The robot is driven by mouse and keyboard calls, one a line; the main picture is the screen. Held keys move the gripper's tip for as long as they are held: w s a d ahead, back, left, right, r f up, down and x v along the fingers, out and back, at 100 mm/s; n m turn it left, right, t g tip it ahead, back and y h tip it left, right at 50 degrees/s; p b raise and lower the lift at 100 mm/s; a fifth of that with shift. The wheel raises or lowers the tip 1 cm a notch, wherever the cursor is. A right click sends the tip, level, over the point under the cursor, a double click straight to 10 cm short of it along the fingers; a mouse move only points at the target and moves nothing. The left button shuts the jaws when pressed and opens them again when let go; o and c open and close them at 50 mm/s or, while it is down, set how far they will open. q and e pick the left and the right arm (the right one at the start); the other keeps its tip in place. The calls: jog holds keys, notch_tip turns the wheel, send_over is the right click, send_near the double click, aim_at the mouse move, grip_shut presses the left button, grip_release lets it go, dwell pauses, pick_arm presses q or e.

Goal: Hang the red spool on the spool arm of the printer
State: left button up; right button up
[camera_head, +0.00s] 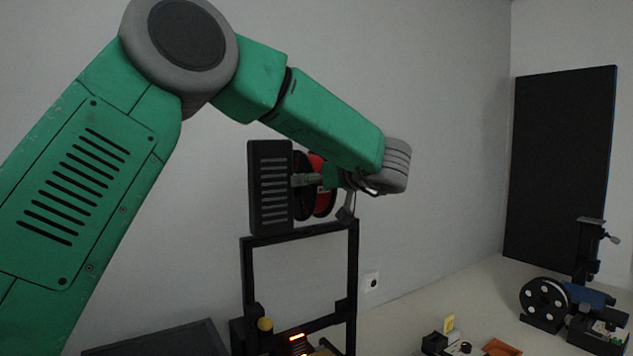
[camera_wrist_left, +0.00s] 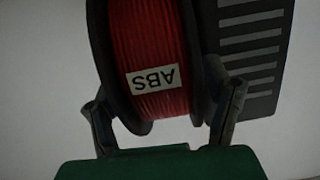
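The red spool (camera_head: 316,168) has black flanges and stands upright beside a slotted black box on top of the black printer frame (camera_head: 248,275). Its red winding (camera_wrist_left: 150,70) with an "ABS" label fills the middle of the left wrist view. My left gripper (camera_head: 323,196) is at the spool, coming from the right. In the left wrist view its two fingers (camera_wrist_left: 165,110) stand on either side of the flanges, close to them. I cannot tell whether they press on the spool. My right gripper is out of view.
The slotted black box (camera_head: 270,188) is directly left of the spool. A black reel (camera_head: 545,303) and a blue-and-black device (camera_head: 590,300) stand at the right. An orange tray (camera_head: 501,347) and small items lie at the front. A tall black panel (camera_head: 560,165) leans against the wall.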

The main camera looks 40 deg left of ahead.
pick_arm(q)
jog(key=shift+d, duration=0.1)
jog(key=v, duration=0.8)
